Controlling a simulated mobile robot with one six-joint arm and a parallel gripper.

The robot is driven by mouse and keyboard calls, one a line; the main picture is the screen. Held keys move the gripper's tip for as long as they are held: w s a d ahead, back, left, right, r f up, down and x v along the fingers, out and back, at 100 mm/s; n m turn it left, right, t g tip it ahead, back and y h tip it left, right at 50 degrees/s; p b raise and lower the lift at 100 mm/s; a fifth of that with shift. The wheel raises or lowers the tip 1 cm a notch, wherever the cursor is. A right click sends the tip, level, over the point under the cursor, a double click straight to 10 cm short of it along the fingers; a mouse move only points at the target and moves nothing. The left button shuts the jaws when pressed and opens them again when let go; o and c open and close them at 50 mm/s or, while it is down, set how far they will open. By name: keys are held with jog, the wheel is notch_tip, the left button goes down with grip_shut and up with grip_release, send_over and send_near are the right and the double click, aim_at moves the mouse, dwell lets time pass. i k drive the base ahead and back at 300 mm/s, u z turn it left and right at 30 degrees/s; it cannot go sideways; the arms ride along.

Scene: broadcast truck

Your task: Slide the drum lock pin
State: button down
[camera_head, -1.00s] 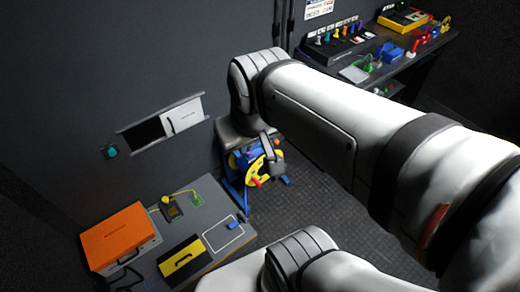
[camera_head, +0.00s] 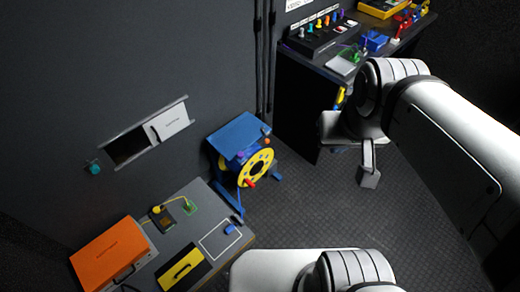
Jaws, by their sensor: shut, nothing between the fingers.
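The cable drum (camera_head: 257,168) is a yellow reel with a red knob (camera_head: 250,184) on its face. It stands on the floor by the wall in a blue frame (camera_head: 236,135), which has a flat blue top and an orange knob (camera_head: 266,131) at its right corner. The lock pin cannot be told apart for certain at this size. My gripper (camera_head: 369,178) hangs below the wrist, well to the right of the drum and apart from it. It is shut and holds nothing.
A grey bench (camera_head: 206,221) at lower left bears an orange case (camera_head: 110,252) and a yellow-black box (camera_head: 182,269). A wall slot has a white sliding panel (camera_head: 171,124). A dark console table (camera_head: 297,85) stands behind. The floor between drum and gripper is clear.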

aim_at(239, 155)
jog(key=u, duration=0.05)
jog(key=i, duration=0.3)
jog(key=z, duration=1.6)
jog(key=i, duration=0.3)
jog(key=u, duration=1.35)
